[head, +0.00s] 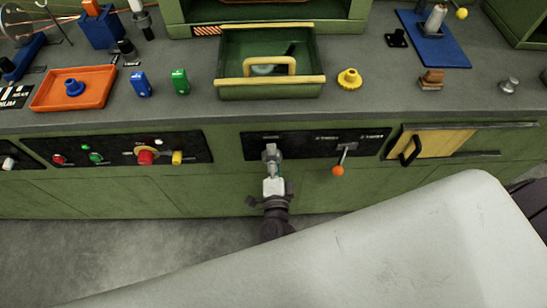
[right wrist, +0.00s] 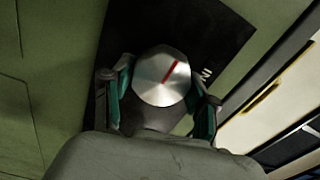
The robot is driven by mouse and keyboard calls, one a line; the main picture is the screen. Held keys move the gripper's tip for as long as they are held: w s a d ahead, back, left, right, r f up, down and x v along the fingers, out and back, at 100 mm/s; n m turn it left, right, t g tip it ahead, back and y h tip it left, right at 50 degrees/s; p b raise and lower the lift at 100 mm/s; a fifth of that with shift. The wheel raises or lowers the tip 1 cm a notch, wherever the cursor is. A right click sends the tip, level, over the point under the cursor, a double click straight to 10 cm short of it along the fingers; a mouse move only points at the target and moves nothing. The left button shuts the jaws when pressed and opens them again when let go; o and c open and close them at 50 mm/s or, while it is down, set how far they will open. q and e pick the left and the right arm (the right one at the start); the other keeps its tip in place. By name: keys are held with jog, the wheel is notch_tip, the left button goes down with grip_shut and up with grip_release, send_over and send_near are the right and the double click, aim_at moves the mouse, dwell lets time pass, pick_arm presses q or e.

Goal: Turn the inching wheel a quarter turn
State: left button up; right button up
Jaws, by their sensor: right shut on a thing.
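The inching wheel (right wrist: 164,78) is a silver, many-sided knob with a red line on its face, set on a black panel. In the right wrist view the red line tilts up to the right. In the head view the wheel (head: 271,151) shows small on the front panel of the green bench. My right gripper (head: 273,164) reaches up to it from below. In the right wrist view its teal-padded fingers stand on both sides of the wheel, shut on it. Part of the wheel's rim is hidden by the fingers. My left gripper is not in view.
Right of the wheel are a lever with an orange ball (head: 338,171) and a yellow drawer front with a black handle (head: 409,151). A panel of buttons (head: 146,157) is at the left. Above stands a green tray with a yellow handle (head: 228,91).

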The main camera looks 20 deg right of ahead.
jog(key=shift+f+m, duration=0.1)
jog(key=shift+m, duration=0.4)
jog(key=o, duration=1.2)
jog(key=shift+c, duration=0.2)
jog(key=v, duration=1.2)
